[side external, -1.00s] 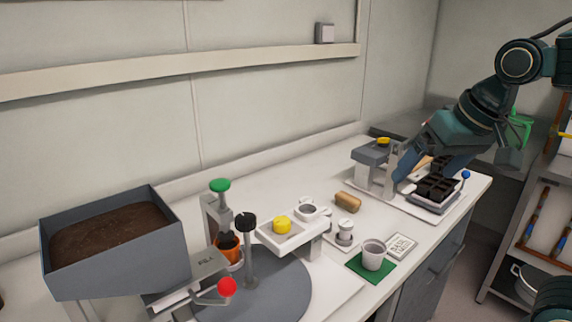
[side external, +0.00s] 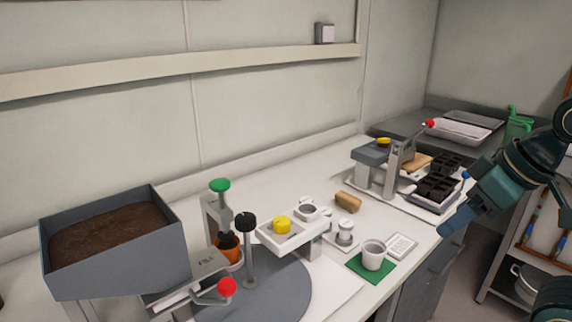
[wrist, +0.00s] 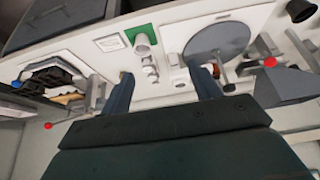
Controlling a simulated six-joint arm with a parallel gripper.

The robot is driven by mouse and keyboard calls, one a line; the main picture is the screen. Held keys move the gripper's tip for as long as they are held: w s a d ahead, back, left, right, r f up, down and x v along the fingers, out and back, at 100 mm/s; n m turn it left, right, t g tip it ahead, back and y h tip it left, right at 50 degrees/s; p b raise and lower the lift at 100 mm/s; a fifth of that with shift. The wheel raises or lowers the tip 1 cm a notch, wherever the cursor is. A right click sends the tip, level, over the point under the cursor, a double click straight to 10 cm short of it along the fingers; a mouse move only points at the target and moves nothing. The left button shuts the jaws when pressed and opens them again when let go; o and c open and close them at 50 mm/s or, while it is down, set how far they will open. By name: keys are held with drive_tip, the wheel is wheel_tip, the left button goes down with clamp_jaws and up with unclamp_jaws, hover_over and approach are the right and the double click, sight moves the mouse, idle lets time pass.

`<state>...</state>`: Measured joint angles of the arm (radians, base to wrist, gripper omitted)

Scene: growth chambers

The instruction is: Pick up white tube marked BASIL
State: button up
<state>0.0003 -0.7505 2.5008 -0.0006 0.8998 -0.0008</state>
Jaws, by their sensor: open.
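No BASIL lettering is legible now, so I cannot tell which thing is the marked tube. Small white tube-like pieces (side external: 345,232) stand mid-counter. They also show in the wrist view (wrist: 150,68). A white cup (side external: 374,252) stands upright on a green mat (side external: 356,266) in front of them. It also shows in the wrist view (wrist: 143,46). My gripper (side external: 453,222) is in the air by the counter's front edge, right of the cup and apart from it. In the wrist view its two fingers (wrist: 163,88) are spread, with nothing between them.
A printed card (side external: 401,246) lies right of the cup. A brown block (side external: 348,201) lies behind the tubes. Black cell trays (side external: 437,188) and a red-knobbed lever (side external: 408,146) stand at the right. A grey turntable (side external: 270,295) and a soil bin (side external: 115,245) are left.

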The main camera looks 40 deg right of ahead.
drive_tip(key=w+r+n, duration=0.2)
drive_tip(key=w+r, duration=0.2)
drive_tip(key=w, duration=0.6)
drive_tip(key=n+g+y, duration=0.2)
drive_tip(key=n+y, duration=0.1)
drive_tip(key=n, duration=0.4)
hover_over(308, 199)
drive_tip(key=s+d, duration=0.3)
drive_tip(key=s, duration=0.1)
wheel_tip(308, 199, down, 14)
drive_tip(key=r, duration=0.1)
drive_tip(key=shift+w+d+f, duration=0.15)
drive_tip(key=shift+w+f, duration=0.05)
drive_tip(key=shift+f, duration=0.05)
drive_tip(key=shift+f, duration=0.1)
drive_tip(key=shift+x, duration=4.2)
drive_tip(key=shift+s, duration=0.15)
